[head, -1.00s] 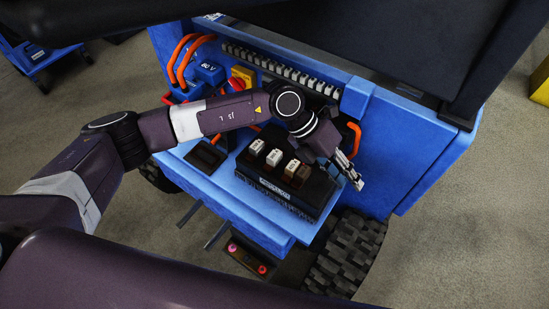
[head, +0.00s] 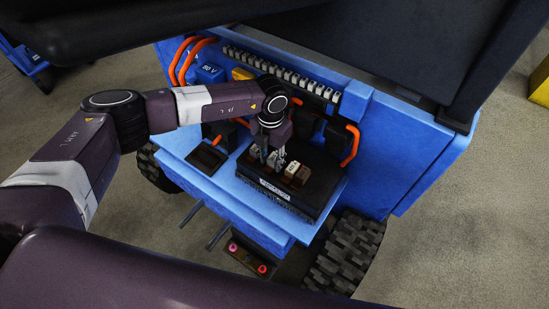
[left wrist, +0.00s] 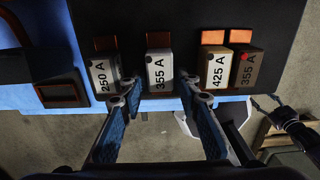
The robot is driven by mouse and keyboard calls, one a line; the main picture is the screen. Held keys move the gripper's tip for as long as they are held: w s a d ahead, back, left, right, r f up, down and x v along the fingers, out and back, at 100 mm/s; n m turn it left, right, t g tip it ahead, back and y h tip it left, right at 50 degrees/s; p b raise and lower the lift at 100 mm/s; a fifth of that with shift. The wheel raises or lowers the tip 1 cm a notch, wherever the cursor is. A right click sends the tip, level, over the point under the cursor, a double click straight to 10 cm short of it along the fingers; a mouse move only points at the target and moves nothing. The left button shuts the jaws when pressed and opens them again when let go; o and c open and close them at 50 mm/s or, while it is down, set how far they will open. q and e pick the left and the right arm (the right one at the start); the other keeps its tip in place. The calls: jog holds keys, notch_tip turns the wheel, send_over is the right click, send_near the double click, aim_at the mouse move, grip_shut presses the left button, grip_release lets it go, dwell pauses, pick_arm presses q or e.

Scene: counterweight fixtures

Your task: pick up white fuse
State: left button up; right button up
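A black fuse block (head: 315,190) on the blue cart's ledge holds a row of fuses. In the left wrist view, from left to right, they are a pale grey 250 A fuse (left wrist: 104,76), a white 355 A fuse (left wrist: 160,70), a cream 425 A fuse (left wrist: 216,68) and a brown 355 A fuse (left wrist: 246,70) with a red dot. My left gripper (head: 270,158) points down over the block. In the left wrist view its fingers (left wrist: 162,92) are open, one on either side of the white 355 A fuse, with nothing held. A dark jointed part (left wrist: 292,122) at right may be my right gripper.
The blue cart (head: 385,160) has orange cables (head: 352,146) behind and right of the block and a row of pale terminals (head: 282,73) above. A dark square socket (head: 206,157) lies left of the block. A black tyre (head: 345,252) stands below right.

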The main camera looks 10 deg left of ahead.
aim_at(272, 159)
pick_arm(q)
jog(key=shift+f, duration=0.3)
jog(key=c, duration=0.7)
jog(key=shift+r, duration=0.1)
notch_tip(272, 159, up, 10)
jog(key=shift+b, duration=0.65)
